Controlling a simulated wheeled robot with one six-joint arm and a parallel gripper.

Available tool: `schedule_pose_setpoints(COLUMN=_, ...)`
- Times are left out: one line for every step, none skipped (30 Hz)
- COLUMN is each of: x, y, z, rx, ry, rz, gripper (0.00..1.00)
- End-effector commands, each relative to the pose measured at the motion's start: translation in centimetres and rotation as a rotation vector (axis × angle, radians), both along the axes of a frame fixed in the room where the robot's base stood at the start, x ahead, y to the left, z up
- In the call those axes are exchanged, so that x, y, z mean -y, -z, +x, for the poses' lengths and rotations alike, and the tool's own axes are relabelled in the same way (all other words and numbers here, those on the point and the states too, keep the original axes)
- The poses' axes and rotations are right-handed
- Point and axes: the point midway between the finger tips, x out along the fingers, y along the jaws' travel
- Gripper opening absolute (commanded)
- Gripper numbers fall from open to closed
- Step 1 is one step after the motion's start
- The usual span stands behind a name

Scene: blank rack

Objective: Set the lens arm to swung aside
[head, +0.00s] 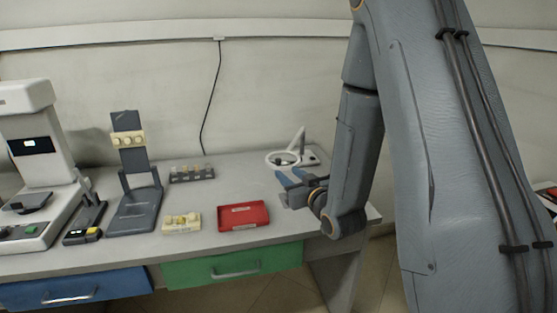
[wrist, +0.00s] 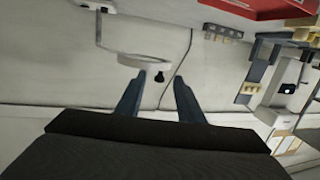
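The lens arm is a white ring lens (head: 283,158) on a thin white arm (head: 298,141) that rises from a white base (head: 310,158) at the right end of the bench. In the wrist view the ring (wrist: 145,62) lies just beyond the fingertips, with a dark knob (wrist: 160,77) at its edge between the fingers. The arm and base show at the upper left there. My gripper (head: 289,174) is open and empty, in front of the ring in the head view. The wrist view (wrist: 158,84) also shows its two fingers spread. I see no contact with the knob.
A red tray (head: 243,226), a cream block (head: 181,223) and a small grey rack (head: 192,174) stand left of my gripper. Farther left are a dark grey stand (head: 134,205) and a white machine (head: 30,150). A black cable hangs on the wall behind.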

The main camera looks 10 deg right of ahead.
Motion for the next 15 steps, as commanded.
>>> schedule_pose_setpoints(x=0.0, y=-0.3, z=0.0, rx=0.033, ry=-0.005, rz=0.012, gripper=0.35)
schedule_pose_setpoints(x=0.0, y=-0.6, z=0.0, rx=0.053, ry=-0.009, rz=0.017, gripper=0.35)
schedule_pose_setpoints(x=0.0, y=-0.9, z=0.0, rx=0.073, ry=-0.013, rz=0.024, gripper=0.35)
schedule_pose_setpoints(x=0.0, y=-1.1, z=0.0, rx=0.085, ry=-0.015, rz=0.027, gripper=0.35)
schedule_pose_setpoints(x=-0.1, y=-1.2, z=0.0, rx=0.093, ry=-0.016, rz=0.030, gripper=0.35)
schedule_pose_setpoints(x=-0.1, y=-1.3, z=0.2, rx=0.101, ry=-0.018, rz=0.033, gripper=0.35)
schedule_pose_setpoints(x=-0.2, y=-1.4, z=0.3, rx=0.105, ry=-0.018, rz=0.034, gripper=0.35)
schedule_pose_setpoints(x=-0.2, y=-1.5, z=0.6, rx=0.107, ry=-0.019, rz=0.034, gripper=0.35)
schedule_pose_setpoints(x=-0.3, y=-1.5, z=1.0, rx=0.108, ry=-0.019, rz=0.034, gripper=0.35)
schedule_pose_setpoints(x=-0.4, y=-1.5, z=1.4, rx=0.108, ry=-0.019, rz=0.034, gripper=0.35)
schedule_pose_setpoints(x=-0.5, y=-1.5, z=1.8, rx=0.107, ry=-0.019, rz=0.034, gripper=0.35)
schedule_pose_setpoints(x=-0.6, y=-1.6, z=2.4, rx=0.107, ry=-0.019, rz=0.034, gripper=0.35)
schedule_pose_setpoints(x=-0.7, y=-1.6, z=2.8, rx=0.107, ry=-0.019, rz=0.034, gripper=0.35)
schedule_pose_setpoints(x=-0.8, y=-1.5, z=3.3, rx=0.107, ry=-0.019, rz=0.034, gripper=0.35)
schedule_pose_setpoints(x=-1.0, y=-1.6, z=3.9, rx=0.106, ry=-0.019, rz=0.034, gripper=0.35)
